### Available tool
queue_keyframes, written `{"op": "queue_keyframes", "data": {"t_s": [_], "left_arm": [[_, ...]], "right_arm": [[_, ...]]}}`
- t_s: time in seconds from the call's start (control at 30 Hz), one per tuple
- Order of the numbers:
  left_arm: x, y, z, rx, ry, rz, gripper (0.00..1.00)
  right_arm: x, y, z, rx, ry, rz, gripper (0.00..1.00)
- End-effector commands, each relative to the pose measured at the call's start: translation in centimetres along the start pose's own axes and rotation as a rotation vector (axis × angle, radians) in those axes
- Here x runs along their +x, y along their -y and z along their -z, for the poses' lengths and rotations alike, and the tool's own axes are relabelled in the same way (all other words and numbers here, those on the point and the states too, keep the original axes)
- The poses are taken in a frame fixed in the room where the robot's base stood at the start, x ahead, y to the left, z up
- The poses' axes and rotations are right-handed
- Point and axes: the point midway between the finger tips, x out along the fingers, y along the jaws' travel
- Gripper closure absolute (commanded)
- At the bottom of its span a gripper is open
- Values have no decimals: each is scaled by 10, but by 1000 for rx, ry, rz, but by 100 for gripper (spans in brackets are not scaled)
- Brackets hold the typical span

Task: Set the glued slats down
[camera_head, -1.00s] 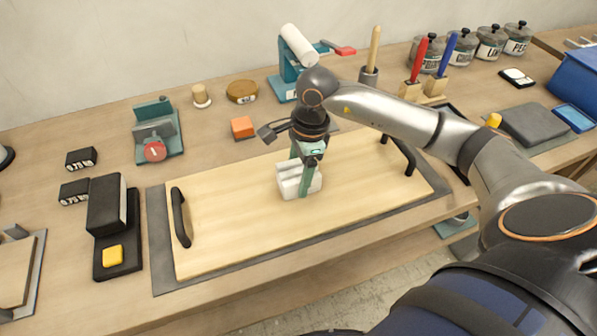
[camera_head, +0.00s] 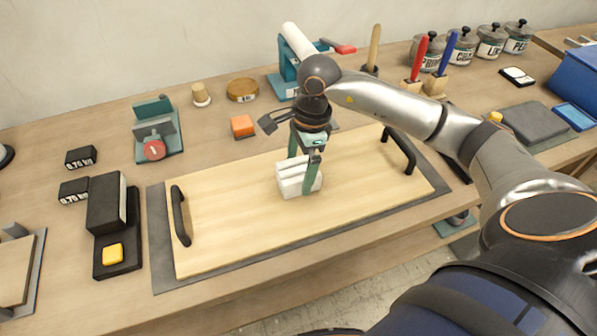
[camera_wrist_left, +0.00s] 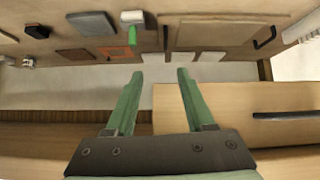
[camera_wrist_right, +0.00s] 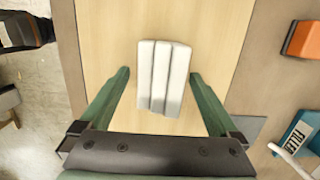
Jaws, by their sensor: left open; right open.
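The glued slats (camera_head: 298,177) are a white block of three strips side by side, resting on the wooden board with black handles (camera_head: 230,215). They also show in the right wrist view (camera_wrist_right: 163,77), lying on the board. My right gripper (camera_head: 300,172) is open just above and around the slats, its green fingers apart on either side. In the right wrist view the fingers (camera_wrist_right: 160,85) stand clear of the slats, with gaps on both sides. My left gripper (camera_wrist_left: 156,75) is open and empty, seen only in its own wrist view.
A black device with a yellow button (camera_head: 113,254) stands left of the board. An orange block (camera_head: 242,126) and a teal clamp (camera_head: 157,135) stand behind it. Glue brushes and jars (camera_head: 461,50) are at the back right. The board's left half is clear.

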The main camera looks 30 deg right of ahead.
Motion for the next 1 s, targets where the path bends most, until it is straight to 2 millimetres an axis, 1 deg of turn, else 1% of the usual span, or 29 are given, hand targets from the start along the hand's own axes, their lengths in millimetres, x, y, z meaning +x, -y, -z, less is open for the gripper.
{"op": "queue_keyframes", "data": {"t_s": [0.03, 0.2, 0.3, 0.43, 0.6, 1.0], "left_arm": [[1, 0, -2, 0, 0, 0, 46], [3, 0, -4, 0, 1, 0, 46], [3, 0, -4, -1, 1, 0, 46], [4, 0, -5, -1, 1, 0, 46], [4, 0, -5, -1, 2, 0, 46], [4, 0, -5, -1, 2, 0, 46]], "right_arm": [[-11, 1, 0, -1, 0, 7, 4], [-49, 1, 0, 0, 1, 7, 4], [-70, 1, 0, 0, 0, 6, 4], [-90, 1, 0, 0, 1, 3, 4], [-102, 0, 0, 0, 0, 0, 4], [-104, 0, 0, 1, -1, 0, 4]]}}
